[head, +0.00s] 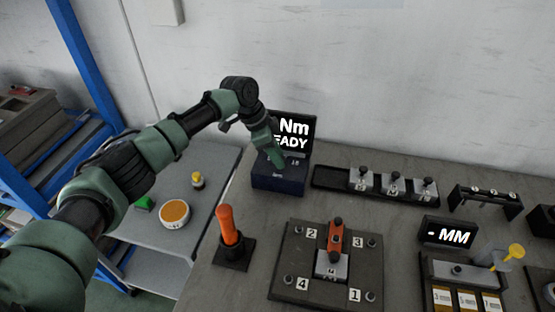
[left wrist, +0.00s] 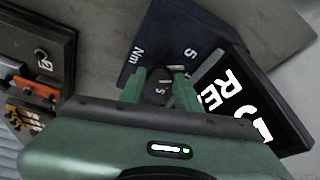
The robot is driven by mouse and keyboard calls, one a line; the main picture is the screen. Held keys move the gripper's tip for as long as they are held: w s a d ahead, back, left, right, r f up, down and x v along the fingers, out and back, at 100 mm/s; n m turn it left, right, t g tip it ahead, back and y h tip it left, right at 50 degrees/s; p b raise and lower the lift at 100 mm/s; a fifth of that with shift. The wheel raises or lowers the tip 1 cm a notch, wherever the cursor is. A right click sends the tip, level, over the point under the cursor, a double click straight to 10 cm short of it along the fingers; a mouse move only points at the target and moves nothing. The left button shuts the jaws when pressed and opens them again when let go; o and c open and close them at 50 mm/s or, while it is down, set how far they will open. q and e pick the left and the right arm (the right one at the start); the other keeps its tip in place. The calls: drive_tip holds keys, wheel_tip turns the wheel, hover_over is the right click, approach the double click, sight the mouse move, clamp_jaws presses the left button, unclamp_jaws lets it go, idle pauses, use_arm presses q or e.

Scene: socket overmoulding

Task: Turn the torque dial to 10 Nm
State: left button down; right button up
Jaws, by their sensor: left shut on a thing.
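The dark blue torque box (head: 278,186) stands at the back left of the bench, with a black display (head: 302,143) behind it. The display's visible part reads "Nm" and "EADY"; my arm covers the rest. My left gripper (head: 276,163) reaches down onto the box top. In the left wrist view, the fingers of my left gripper (left wrist: 160,88) are shut on the dark dial (left wrist: 157,97), one on each side. Scale marks show on the box (left wrist: 172,38) around it. The dial's exact setting is hard to read. My right gripper is out of view.
An orange-handled tool (head: 228,225) stands in a black holder in front of the box. A numbered plate (head: 290,278) with an orange clamp lies at front centre. A black rack (head: 330,177) with several metal blocks is to the right. The wall is close behind.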

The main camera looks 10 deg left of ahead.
use_arm(q)
drive_tip(key=m+g+b, duration=0.1)
drive_tip(key=m+b, duration=0.2)
drive_tip(key=shift+w+f, duration=0.15)
drive_tip(key=shift+w+m+g+b, duration=0.1)
drive_tip(key=shift+m+g+b, duration=0.7)
drive_tip(key=shift+m+b, duration=0.8)
drive_tip(key=shift+r, duration=0.2)
drive_tip(key=c, duration=1)
unclamp_jaws()
drive_tip(key=b+v, duration=0.1)
drive_tip(key=v, duration=0.6)
drive_tip(key=shift+a+r, duration=0.1)
drive_tip(key=shift+r, duration=0.25)
drive_tip(key=shift+f, duration=0.1)
